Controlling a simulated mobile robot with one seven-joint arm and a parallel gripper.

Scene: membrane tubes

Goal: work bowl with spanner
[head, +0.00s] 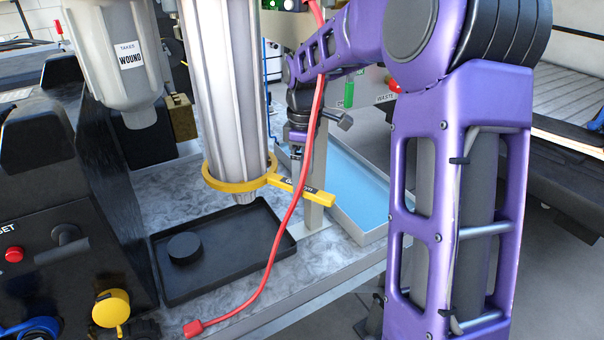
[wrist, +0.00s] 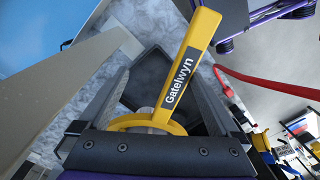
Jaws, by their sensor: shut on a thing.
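My gripper (head: 296,165) comes down from above onto the handle beside the bowl and is shut on the spanner. In the wrist view its fingers stand either side of the spanner. The exact contact is partly hidden by the red cable.
A red cable (head: 298,190) hangs across the handle down to the bench. The black tray (head: 215,285) holds a black round piece (head: 184,248). A grey housing labelled "WOUND" (head: 125,70) hangs at left. A blue-floored tray (head: 350,185) lies behind right, beside a post (head: 312,215).

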